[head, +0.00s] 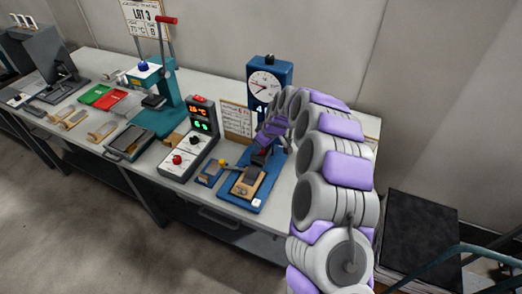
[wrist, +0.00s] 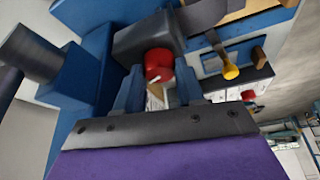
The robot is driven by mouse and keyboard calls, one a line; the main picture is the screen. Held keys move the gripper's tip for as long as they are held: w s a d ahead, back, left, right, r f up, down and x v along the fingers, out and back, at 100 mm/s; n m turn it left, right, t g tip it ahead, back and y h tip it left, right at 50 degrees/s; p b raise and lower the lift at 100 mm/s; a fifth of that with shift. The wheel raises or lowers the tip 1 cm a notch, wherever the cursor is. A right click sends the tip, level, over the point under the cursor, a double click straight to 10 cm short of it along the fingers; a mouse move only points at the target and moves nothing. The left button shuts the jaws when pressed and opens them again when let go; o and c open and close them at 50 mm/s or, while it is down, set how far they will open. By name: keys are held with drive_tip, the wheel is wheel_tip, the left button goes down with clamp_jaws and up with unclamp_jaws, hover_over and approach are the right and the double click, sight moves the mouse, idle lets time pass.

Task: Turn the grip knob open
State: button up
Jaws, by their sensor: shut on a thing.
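The red knob (wrist: 158,62), with a white mark on its face, sits on a dark block of the blue test stand (head: 265,85). My gripper (wrist: 157,82) has a finger on each side of the red knob and is shut on it in the wrist view. In the head view my gripper (head: 264,148) reaches down in front of the stand, below its white dial (head: 264,86), and hides the knob. I take the red knob to be the grip knob. How far it is turned is unclear.
A control box (head: 187,150) and a teal press (head: 160,110) stand further left.

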idle(0.4)
drive_tip(key=o, duration=1)
drive_tip(key=shift+o, duration=0.2)
drive_tip(key=shift+r, duration=0.1)
